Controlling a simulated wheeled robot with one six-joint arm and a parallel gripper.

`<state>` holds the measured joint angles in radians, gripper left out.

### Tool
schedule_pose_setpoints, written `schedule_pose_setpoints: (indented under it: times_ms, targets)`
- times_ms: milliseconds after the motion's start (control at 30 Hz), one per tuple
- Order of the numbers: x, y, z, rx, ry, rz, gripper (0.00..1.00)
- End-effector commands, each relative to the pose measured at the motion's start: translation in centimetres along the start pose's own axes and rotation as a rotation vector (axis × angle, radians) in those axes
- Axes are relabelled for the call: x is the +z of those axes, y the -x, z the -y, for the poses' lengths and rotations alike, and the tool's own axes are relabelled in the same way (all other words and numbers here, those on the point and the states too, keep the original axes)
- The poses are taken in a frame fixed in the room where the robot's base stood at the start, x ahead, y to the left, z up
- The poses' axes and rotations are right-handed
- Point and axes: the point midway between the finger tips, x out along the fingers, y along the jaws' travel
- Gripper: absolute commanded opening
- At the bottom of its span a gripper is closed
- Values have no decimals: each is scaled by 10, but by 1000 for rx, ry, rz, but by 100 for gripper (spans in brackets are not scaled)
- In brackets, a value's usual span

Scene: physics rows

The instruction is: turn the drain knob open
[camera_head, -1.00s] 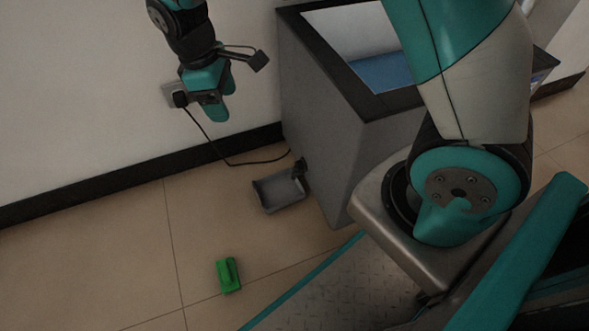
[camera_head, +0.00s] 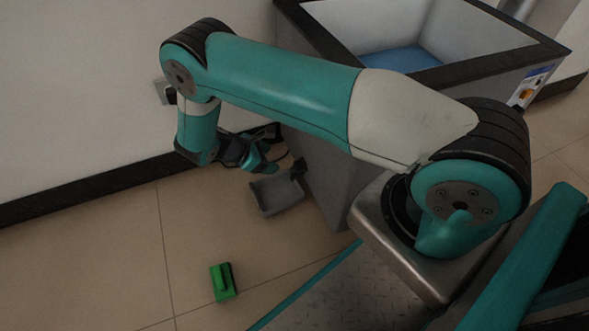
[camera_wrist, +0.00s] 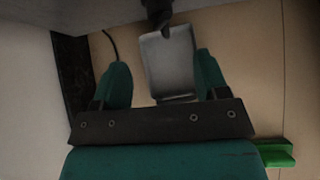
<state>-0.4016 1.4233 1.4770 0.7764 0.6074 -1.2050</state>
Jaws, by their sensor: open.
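The dark drain knob (camera_head: 299,167) sits low on the side of the grey tank (camera_head: 322,178), above a small grey tray. In the wrist view the dark drain fitting with the knob (camera_wrist: 158,14) is at the top centre, beyond the fingertips. My gripper (camera_head: 262,162) is lowered beside the tank, left of the knob. In the wrist view my gripper (camera_wrist: 163,75) is open, with nothing between its teal fingers but the view of the tray. The gap between fingers and knob is visible; the knob's exact turn is too small to tell.
The grey tray (camera_head: 277,196) lies on the floor under the drain. A green object (camera_head: 223,283) lies on the open floor nearer to me. The wall with a socket (camera_head: 161,92) is behind. The tank holds blue water (camera_head: 400,60).

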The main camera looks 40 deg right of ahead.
Motion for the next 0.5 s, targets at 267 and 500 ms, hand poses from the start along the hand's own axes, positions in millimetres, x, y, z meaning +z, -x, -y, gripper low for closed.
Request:
schedule_pose_setpoints:
  times_ms: [267,500]
  targets:
    - [-4,-70,1,-4,-2,0,68]
    - [-3,-110,1,-3,-2,-1,68]
